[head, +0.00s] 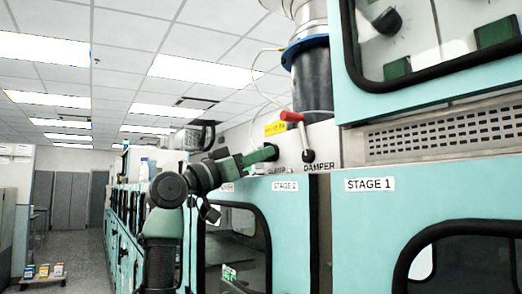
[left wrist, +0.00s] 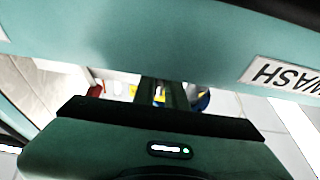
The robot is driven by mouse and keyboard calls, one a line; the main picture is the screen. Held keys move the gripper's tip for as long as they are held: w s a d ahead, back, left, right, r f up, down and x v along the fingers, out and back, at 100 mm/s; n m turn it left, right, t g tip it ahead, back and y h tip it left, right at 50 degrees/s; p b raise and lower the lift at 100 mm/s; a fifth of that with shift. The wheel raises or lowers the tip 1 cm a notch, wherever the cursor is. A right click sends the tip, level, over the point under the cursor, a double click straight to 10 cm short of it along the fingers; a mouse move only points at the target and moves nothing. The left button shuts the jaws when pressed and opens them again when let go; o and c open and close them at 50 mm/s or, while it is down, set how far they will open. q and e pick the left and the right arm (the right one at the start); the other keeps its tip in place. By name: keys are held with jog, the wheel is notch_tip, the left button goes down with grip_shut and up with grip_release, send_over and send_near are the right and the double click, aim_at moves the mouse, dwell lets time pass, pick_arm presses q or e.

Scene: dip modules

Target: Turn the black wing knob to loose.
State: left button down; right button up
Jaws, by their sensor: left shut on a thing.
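My left gripper (head: 272,153) reaches in from the left to the white panel above the teal cabinets, over a partly covered label. Its green fingers are shut at the panel face, on the black wing knob. The knob is hidden behind the fingers, so its angle cannot be told. In the left wrist view the two dark green fingers (left wrist: 164,92) point away from the camera, close together. My right gripper is in neither view.
Right of the gripper is the damper lever with a red handle (head: 291,117) and black pivot (head: 308,156). A yellow label (head: 275,128) sits just above the fingers. A dark duct with a blue collar (head: 306,48) rises behind. Teal STAGE 1 (head: 370,184) and STAGE 2 (head: 285,185) cabinets stand below.

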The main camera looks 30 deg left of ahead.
pick_arm(q)
jog(key=m+g+h+p, duration=0.1)
jog(key=m, duration=0.2)
jog(key=m+h+p, duration=0.1)
jog(key=m, duration=0.2)
jog(key=shift+a+r+g+h+p, duration=0.15)
jog(key=shift+g+h+p, duration=0.15)
jog(key=shift+g, duration=0.1)
jog(key=shift+w+m+g+h+p, duration=0.1)
jog(key=shift+m+g+h+p, duration=0.55)
jog(key=shift+m, duration=0.95)
jog(key=c, duration=1.4)
grip_release()
jog(key=shift+c, duration=0.2)
